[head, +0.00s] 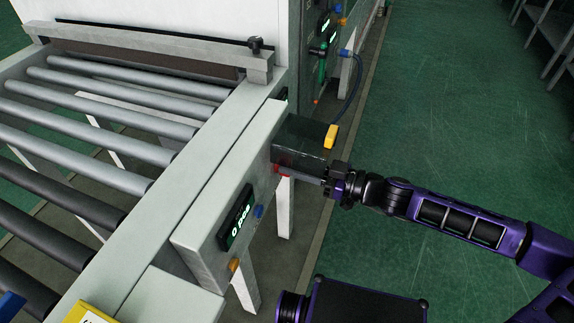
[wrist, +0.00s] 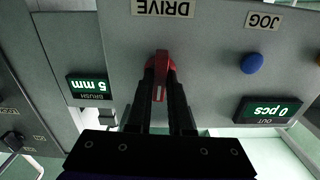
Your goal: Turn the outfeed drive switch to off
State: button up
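The outfeed drive switch is a red rotary knob (wrist: 159,88) on the grey control panel, beside the DRIVE label (wrist: 163,8), which appears upside down in the wrist view. Its grip bar stands upright in that picture, with a pale mark towards the lower end. My gripper (wrist: 161,78) has one dark finger on each side of the bar, with no clear gap seen, so it looks shut on the knob. In the head view, my gripper (head: 292,171) reaches the panel from the right, and a little of the red knob (head: 276,169) shows at its tips.
The same panel carries a blue JOG button (wrist: 251,63) and a lit counter display reading 0 pcs (wrist: 268,110). A brush display reads 5 mm (wrist: 89,86). A yellow piece (head: 330,136) on a cable hangs behind my gripper. Green floor (head: 450,130) is open at right.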

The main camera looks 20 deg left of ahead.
jog(key=o, duration=0.5)
jog(key=shift+c, duration=0.2)
jog(key=d, duration=0.7)
jog(key=shift+s, duration=0.3)
jog(key=shift+f, duration=0.1)
